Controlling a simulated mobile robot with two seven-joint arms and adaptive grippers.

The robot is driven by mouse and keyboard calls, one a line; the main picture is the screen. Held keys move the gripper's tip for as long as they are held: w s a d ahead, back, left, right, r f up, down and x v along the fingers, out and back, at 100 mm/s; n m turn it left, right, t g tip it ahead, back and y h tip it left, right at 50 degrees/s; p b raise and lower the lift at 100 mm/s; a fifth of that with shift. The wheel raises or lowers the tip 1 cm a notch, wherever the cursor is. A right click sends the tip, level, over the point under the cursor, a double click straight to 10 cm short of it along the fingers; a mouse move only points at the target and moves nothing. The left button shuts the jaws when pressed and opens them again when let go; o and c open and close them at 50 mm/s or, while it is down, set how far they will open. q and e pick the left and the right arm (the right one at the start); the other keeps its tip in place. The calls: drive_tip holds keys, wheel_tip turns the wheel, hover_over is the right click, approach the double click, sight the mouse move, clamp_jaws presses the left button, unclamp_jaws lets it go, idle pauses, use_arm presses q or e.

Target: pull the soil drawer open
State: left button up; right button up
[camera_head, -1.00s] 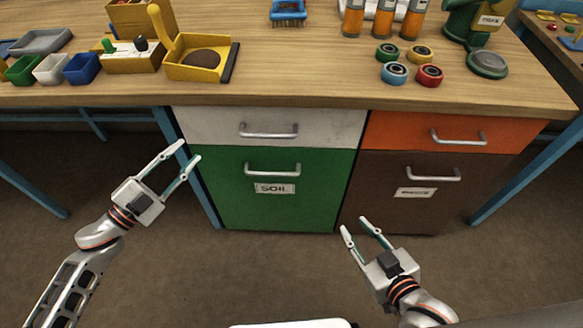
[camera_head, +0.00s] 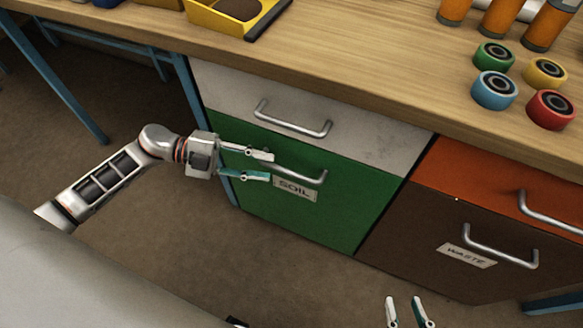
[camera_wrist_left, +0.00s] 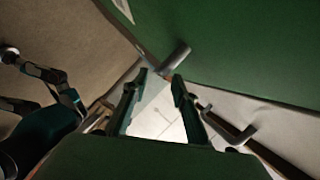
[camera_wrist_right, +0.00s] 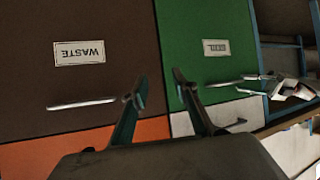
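The soil drawer (camera_head: 340,205) is the green front with a SOIL label (camera_head: 295,189) and a silver bar handle (camera_head: 310,177). It looks closed. My left gripper (camera_head: 271,166) is open at the left end of this handle, its fingers apart above and below the bar. In the left wrist view the handle end (camera_wrist_left: 176,57) lies at the open fingertips (camera_wrist_left: 160,76); firm contact cannot be told. My right gripper (camera_head: 406,310) is open and empty, low in front of the brown drawer. In the right wrist view its fingers (camera_wrist_right: 160,82) are apart.
A white drawer (camera_head: 350,130) with a handle is directly above the green one. Orange (camera_head: 465,180) and brown WASTE (camera_head: 420,225) drawers stand to the right. The wooden tabletop (camera_head: 340,60) overhangs them. The floor in front is clear.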

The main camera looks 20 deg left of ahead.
sight(276, 169)
use_arm(q)
drive_tip(key=shift+x, duration=3.15)
clamp_jaws()
